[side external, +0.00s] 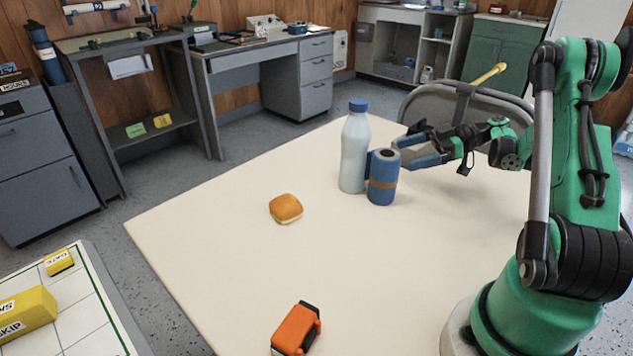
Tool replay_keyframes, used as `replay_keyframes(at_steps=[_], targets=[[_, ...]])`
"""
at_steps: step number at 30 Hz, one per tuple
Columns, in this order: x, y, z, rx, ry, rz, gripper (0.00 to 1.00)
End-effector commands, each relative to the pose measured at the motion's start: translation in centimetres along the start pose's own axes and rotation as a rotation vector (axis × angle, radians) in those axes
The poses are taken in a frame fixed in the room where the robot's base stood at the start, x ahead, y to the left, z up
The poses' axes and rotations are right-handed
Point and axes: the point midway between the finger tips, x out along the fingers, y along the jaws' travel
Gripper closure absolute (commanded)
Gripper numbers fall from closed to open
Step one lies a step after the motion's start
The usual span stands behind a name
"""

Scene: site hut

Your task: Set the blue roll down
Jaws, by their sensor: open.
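The blue roll (383,178) stands upright on the cream table (220,262), with a brown band around its middle and a dark hole in its top. It stands just right of a pale bottle with a blue cap (355,150), very close to it; I cannot tell if they touch. My gripper (412,150) is open just right of and behind the roll, with its blue-padded fingers apart. One finger is near the roll's upper right side; whether it touches cannot be told.
A bread bun (286,208) lies left of the bottle. An orange and black object (296,329) lies at the table's front. A chair back (440,104) stands behind the table. A side board with yellow blocks (28,309) is at lower left. The table's middle is clear.

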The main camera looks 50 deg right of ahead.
Motion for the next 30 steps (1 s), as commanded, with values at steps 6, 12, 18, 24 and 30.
replay_keyframes(at_steps=[6, 12, 18, 24, 30], targets=[[2.1, 0.0, 0.0, -0.042, 0.000, -0.004, 0.00], [4.8, 0.0, 0.0, -0.040, 0.000, -0.004, 0.00], [5.7, 0.0, 0.0, -0.038, 0.000, -0.001, 0.00], [5.6, 0.0, 0.0, -0.037, 0.000, 0.000, 0.09], [5.6, 0.0, 0.0, -0.037, 0.000, 0.000, 0.65]])
